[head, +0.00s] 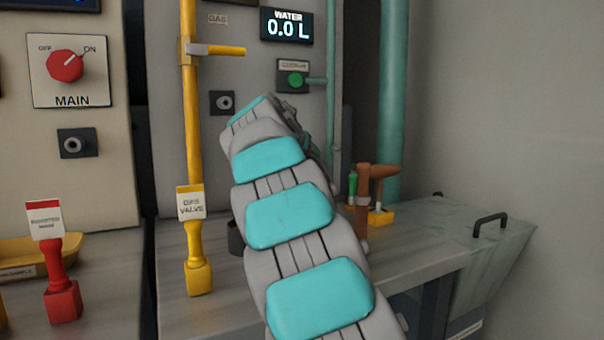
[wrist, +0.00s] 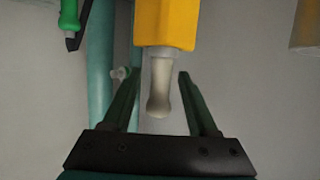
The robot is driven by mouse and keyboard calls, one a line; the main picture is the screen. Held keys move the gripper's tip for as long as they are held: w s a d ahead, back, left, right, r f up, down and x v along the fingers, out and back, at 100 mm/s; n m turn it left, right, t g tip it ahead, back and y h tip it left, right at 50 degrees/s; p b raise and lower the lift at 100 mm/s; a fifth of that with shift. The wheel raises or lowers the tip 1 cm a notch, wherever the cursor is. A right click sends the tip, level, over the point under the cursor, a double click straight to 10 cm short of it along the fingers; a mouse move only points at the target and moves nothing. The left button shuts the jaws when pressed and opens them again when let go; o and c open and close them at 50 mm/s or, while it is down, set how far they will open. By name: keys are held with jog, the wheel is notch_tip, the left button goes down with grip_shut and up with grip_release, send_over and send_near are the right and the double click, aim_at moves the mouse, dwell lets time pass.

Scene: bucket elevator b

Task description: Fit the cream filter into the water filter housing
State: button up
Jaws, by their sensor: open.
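My gripper (wrist: 156,76) is open in the wrist view, its two dark green fingers apart. A pale cream, waisted piece (wrist: 159,88) hangs between the fingers, with a gap on each side. It comes out of the underside of a yellow faceted block (wrist: 166,22). I cannot tell for sure whether this cream piece is the filter. No water filter housing can be made out for certain in either view.
A WATER display (head: 287,26) reads 0.0 L above a green button (head: 294,80). A yellow gas pipe (head: 189,120) and red valve handle (head: 61,280) stand left. A brown hammer-like tool (head: 364,190) stands on the grey bench, beside a slanted lid (head: 480,228) with black handle.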

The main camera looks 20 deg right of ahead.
jog(key=shift+w+d+f, duration=0.15)
jog(key=shift+w+d, duration=0.25)
grip_shut()
dwell(0.4)
